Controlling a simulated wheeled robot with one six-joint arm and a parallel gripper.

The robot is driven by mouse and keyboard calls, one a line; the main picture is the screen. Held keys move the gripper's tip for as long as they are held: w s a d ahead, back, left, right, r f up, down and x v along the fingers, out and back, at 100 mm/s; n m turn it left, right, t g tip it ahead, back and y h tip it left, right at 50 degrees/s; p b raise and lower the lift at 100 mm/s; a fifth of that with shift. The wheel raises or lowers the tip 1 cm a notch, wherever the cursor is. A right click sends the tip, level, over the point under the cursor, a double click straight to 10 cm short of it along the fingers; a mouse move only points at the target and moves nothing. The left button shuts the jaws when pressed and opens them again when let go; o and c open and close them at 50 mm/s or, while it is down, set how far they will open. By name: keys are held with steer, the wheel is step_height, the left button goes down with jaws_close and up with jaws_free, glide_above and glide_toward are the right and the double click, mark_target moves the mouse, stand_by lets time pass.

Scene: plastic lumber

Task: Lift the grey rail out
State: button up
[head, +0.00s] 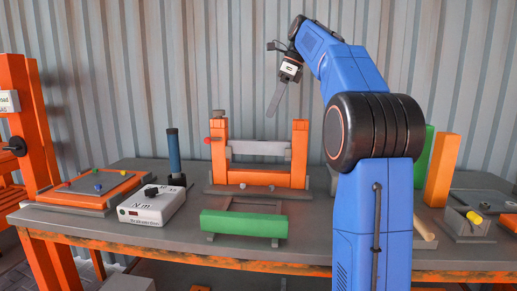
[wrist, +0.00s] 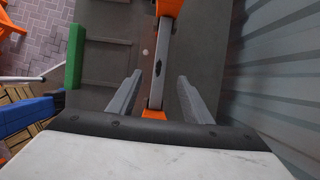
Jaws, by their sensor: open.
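The grey rail (head: 258,148) spans level between the two upright posts of an orange stand (head: 262,177) on the table. In the wrist view the rail (wrist: 161,70) runs lengthwise between two orange ends and has a small dark oval mark. My gripper (head: 276,98) is up in the air, above and a little right of the stand's middle in the head view. In the wrist view its two grey fingers (wrist: 160,76) are wide apart, one on each side of the rail's line. Nothing is between them at their height, and they appear clear of the rail.
A green block (head: 244,223) lies in front of the stand. A white meter box (head: 152,205) and a dark blue cylinder (head: 173,152) stand left. An orange block (head: 442,170) and a grey box (head: 467,224) are right. A corrugated wall (head: 150,80) closes the back.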

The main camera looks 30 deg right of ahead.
mark_target(259, 141)
steer(key=x, duration=1.3)
steer(key=shift+w, duration=0.1)
jaws_close()
steer(key=shift+r, duration=0.1)
step_height(259, 141, up, 18)
stand_by(0.5)
